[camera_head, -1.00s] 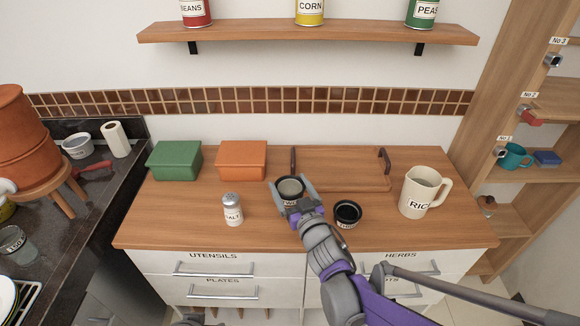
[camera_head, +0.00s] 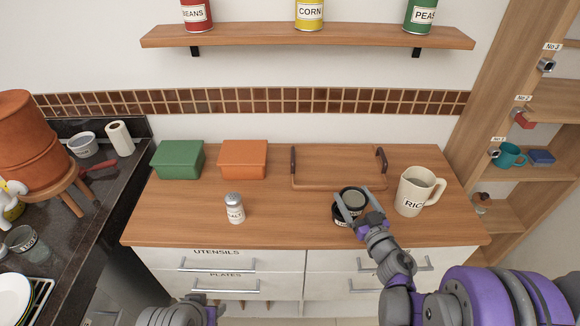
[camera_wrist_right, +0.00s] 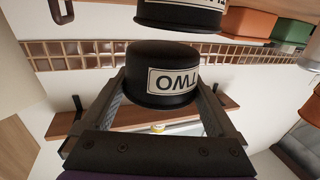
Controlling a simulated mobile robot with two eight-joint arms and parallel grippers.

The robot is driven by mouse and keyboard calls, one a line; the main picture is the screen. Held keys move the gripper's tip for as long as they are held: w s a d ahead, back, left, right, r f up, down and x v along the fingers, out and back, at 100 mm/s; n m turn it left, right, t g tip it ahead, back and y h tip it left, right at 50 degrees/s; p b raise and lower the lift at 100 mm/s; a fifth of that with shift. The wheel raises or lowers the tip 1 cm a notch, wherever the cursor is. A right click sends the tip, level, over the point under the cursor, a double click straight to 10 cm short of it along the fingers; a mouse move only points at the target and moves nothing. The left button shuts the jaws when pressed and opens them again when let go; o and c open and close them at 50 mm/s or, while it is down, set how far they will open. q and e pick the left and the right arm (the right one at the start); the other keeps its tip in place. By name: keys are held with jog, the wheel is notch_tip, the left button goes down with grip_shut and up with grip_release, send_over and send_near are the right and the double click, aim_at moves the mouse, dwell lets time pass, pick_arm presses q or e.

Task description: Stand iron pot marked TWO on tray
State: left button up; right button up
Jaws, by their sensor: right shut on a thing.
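My right gripper (camera_head: 354,203) is shut on a black iron pot (camera_head: 354,196). In the right wrist view, the pot marked TWO (camera_wrist_right: 162,78) sits between the two fingers, its label upside down in that picture. In the head view, a second black pot (camera_head: 340,222) stands on the counter, partly hidden by the held pot and gripper; it also shows in the wrist view (camera_wrist_right: 180,14), its label cut off. The wooden tray (camera_head: 336,183) with dark handles lies behind them, empty. Part of my left arm shows at the bottom left; its fingers are not clear.
A cream RICE jug (camera_head: 413,192) stands close right of the pots. A salt shaker (camera_head: 234,209) stands to the left. Green (camera_head: 178,160) and orange (camera_head: 242,160) boxes sit left of the tray. A shelf with cans hangs above. The counter between shaker and pots is clear.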

jog(key=a+r+b, duration=0.2)
jog(key=a, duration=0.7)
jog(key=w+a+r+n+y+b, duration=0.1)
jog(key=a+b, duration=0.1)
jog(key=a, duration=0.6)
jog(key=shift+w+a+r+g+y, duration=0.25)
jog(key=shift+a+r+g+y, duration=0.05)
jog(key=shift+a+r, duration=0.05)
notch_tip(320, 180, down, 10)
jog(key=shift+r+b, duration=0.1)
jog(key=shift+b, duration=0.65)
jog(key=shift+r, duration=0.1)
jog(key=shift+f, duration=0.25)
jog(key=o, duration=1.3)
jog(key=shift+c, duration=0.2)
